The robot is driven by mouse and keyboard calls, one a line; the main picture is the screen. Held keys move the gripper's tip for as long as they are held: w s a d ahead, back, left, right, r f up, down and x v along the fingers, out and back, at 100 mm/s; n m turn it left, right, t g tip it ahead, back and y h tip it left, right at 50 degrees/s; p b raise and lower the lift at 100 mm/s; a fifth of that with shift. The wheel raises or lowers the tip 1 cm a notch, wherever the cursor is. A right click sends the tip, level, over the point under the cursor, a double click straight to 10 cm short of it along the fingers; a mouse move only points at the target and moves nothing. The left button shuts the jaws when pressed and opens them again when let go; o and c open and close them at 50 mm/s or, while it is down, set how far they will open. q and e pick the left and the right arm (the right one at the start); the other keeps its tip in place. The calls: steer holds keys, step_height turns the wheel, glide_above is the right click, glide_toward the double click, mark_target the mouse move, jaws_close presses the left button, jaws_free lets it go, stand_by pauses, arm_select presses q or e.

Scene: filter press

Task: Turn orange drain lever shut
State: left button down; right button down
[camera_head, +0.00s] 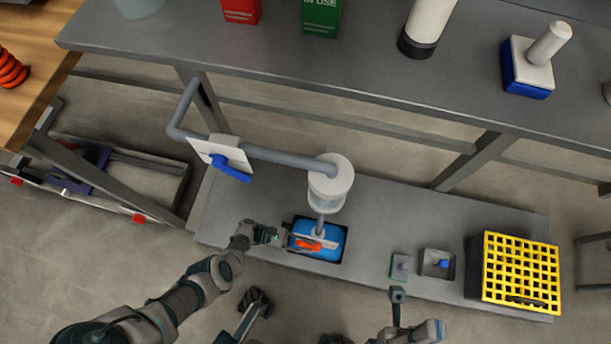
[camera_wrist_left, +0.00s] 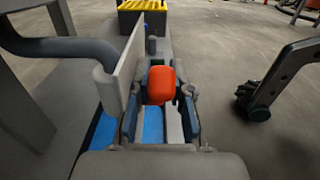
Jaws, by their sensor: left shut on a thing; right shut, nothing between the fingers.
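The orange drain lever (camera_head: 307,245) sits over a blue-filled basin (camera_head: 329,253) below a clear, white-capped cylinder (camera_head: 330,184). In the left wrist view the lever's rounded orange end (camera_wrist_left: 160,85) is between the two fingers. My left gripper (camera_head: 284,239) reaches it from the left in the head view and is shut on it. The fingers partly hide the lever. My right gripper (camera_head: 397,294) is shut and empty, low in the head view, well to the right of the lever.
A grey pipe (camera_head: 275,154) with a blue-handled valve (camera_head: 229,168) runs to the cylinder. A grey plate stands beside the left fingers. To the right are a small tray (camera_head: 437,265) and a yellow grid crate (camera_head: 520,272). A grey bench (camera_head: 300,70) overhangs behind.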

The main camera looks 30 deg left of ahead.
arm_select(q)
steer(key=c, duration=1.3)
jaws_free()
steer(key=shift+w+a+f, duration=0.1)
steer(key=shift+a+f, duration=0.05)
steer(key=shift+a, duration=0.2)
steer(key=shift+c, duration=0.2)
steer(key=o, duration=0.3)
steer(key=shift+d, duration=0.15)
steer(key=shift+d, duration=0.1)
